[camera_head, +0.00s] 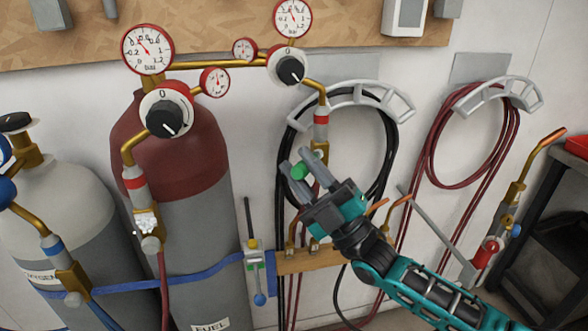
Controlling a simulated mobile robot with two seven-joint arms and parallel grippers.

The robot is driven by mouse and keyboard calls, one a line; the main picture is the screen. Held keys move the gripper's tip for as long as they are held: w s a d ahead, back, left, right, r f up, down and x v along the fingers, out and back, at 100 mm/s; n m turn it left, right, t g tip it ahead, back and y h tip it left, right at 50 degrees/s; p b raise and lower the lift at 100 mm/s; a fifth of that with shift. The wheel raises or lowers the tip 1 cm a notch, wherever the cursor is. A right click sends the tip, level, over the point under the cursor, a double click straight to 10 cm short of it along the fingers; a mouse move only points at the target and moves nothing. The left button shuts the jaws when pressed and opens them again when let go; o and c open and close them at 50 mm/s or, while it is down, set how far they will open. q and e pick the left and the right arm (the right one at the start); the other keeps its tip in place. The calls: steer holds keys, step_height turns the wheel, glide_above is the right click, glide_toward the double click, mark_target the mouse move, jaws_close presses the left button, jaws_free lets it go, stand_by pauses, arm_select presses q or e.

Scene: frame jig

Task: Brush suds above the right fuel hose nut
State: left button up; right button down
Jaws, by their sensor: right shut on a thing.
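The right fuel hose fitting (321,125), with a red band, hangs from a brass bend under the right regulator (289,66). Its lower end, where the nut would be, is partly hidden by my right gripper. My right gripper (302,170) reaches up from the lower right, its fingers just below and left of the fitting. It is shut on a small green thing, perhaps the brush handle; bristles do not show. I cannot tell whether it touches the fitting. White suds (146,222) show on the left fuel hose fitting (136,185). My left gripper is out of view.
A dark red and grey cylinder (195,225) stands left, a grey one (50,210) beyond it. Black hose (392,150) and red hose (432,150) hang on wall hooks. A torch (510,205) is at right. A blue strap (190,277) crosses the cylinders.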

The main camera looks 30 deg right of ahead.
steer(key=d, duration=0.2)
steer(key=shift+s+d, duration=0.3)
steer(key=shift+d, duration=0.05)
steer(key=shift+w+a+p, duration=0.2)
steer(key=shift+a, duration=0.85)
steer(key=shift+w+a+p, duration=0.15)
steer(key=shift+a+p, duration=0.05)
steer(key=shift+a, duration=0.85)
steer(key=shift+s, duration=0.3)
steer(key=shift+s+a+p, duration=0.2)
steer(key=shift+s+p, duration=0.25)
steer(key=shift+s, duration=0.45)
steer(key=shift+s+a+p, duration=0.25)
steer(key=shift+s+p, duration=0.15)
steer(key=shift+s, duration=0.45)
steer(key=shift+s+a+p, duration=0.2)
steer(key=shift+s+p, duration=0.25)
steer(key=shift+s, duration=0.45)
